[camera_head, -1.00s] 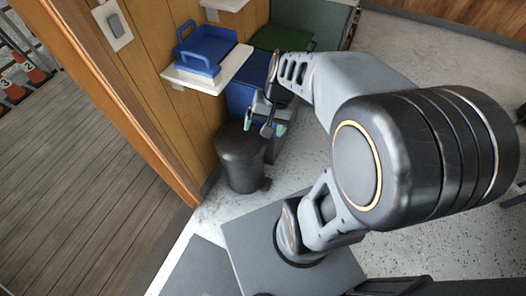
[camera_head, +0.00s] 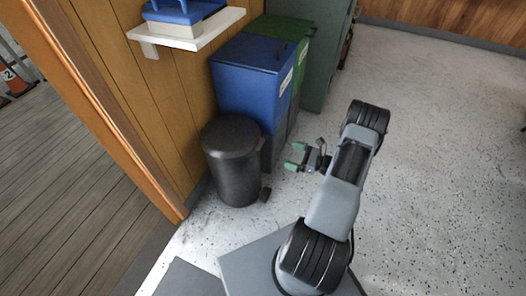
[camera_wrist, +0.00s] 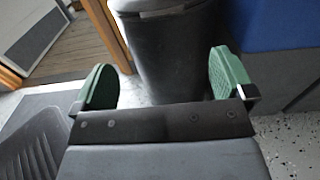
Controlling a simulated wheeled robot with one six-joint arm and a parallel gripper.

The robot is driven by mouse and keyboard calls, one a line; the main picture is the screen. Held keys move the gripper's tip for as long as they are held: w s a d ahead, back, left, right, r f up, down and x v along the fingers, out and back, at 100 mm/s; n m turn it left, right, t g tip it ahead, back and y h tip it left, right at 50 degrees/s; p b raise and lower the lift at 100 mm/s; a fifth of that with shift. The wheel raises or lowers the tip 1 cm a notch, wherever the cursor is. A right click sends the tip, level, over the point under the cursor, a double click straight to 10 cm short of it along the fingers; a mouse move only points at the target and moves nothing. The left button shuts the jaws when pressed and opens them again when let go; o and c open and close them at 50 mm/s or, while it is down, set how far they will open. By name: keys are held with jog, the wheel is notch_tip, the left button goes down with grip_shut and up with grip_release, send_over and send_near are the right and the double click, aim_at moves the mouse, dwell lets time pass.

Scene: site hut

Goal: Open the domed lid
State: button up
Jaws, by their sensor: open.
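A dark grey pedal bin (camera_head: 233,170) with a domed lid (camera_head: 230,134) stands on the floor against the wooden wall. The lid is down. A small black pedal (camera_head: 265,194) sticks out at its base. My gripper (camera_head: 293,157) is open and empty, to the right of the bin and apart from it. In the wrist view the bin body (camera_wrist: 176,60) shows behind and between the two green fingertips (camera_wrist: 162,84). The lower edge of the lid (camera_wrist: 150,6) shows at the top of that view; the rest of the lid is cut off.
A blue bin (camera_head: 240,85) and a green bin (camera_head: 297,50) stand behind the dark bin, close to it. The speckled floor (camera_head: 430,150) on the right is clear.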

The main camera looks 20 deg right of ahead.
jog(key=b+x, duration=0.3)
jog(key=x, duration=1)
jog(key=shift+w+f, duration=0.2)
jog(key=shift+f, duration=0.05)
jog(key=shift+a, duration=0.1)
jog(key=shift+c, duration=0.3)
